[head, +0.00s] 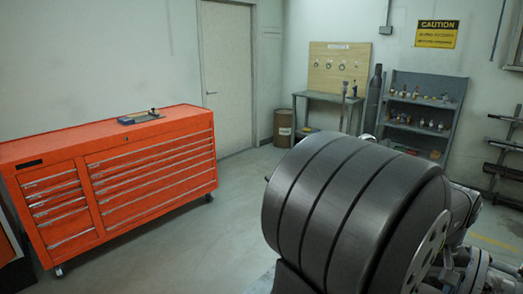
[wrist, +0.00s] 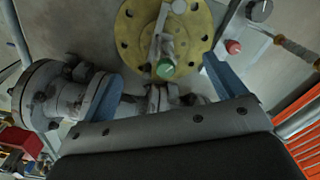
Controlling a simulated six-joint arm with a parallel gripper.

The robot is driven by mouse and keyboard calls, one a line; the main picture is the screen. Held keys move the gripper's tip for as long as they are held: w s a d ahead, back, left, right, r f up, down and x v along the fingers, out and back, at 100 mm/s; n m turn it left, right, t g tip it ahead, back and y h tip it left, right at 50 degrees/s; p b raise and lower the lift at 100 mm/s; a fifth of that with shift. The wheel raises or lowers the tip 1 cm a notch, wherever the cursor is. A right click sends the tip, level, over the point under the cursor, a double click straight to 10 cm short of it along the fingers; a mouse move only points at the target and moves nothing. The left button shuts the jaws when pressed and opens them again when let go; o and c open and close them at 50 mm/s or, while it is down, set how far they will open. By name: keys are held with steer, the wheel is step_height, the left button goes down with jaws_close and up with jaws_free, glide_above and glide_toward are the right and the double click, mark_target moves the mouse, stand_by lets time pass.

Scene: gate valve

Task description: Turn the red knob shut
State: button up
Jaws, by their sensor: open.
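My gripper (wrist: 162,66) shows in the wrist view with its two blue fingers wide apart and nothing held between them. A small red knob (wrist: 233,46) sits on a pale panel to the upper right, just beyond the right fingertip and outside the gap between the fingers. A green-capped part (wrist: 166,68) on a metal stem shows between the fingers, in front of a yellow round flange (wrist: 128,25) with bolt holes. I cannot tell whether a finger touches anything. Neither the gripper nor the red knob can be made out in the head view.
Grey flanged pipework (wrist: 45,95) lies at the left of the wrist view. A black knob (wrist: 260,10) is beside the red one. In the head view an orange tool chest (head: 110,180) stands at left and shelves (head: 425,110) at back right. Open floor lies between.

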steer(key=c, duration=0.7)
steer(key=w+a+f+n, duration=0.1)
steer(key=w+a+n, duration=0.3)
steer(key=w+a, duration=0.2)
steer(key=shift+w, duration=0.55)
steer(key=w+a+f+n, duration=0.1)
steer(key=w+a+n, duration=0.5)
steer(key=a, duration=0.3)
steer(key=f, duration=1.7)
steer(key=shift+w+d+f, duration=0.2)
steer(key=shift+f, duration=0.05)
steer(key=shift+c, duration=0.4)
steer(key=c, duration=0.9)
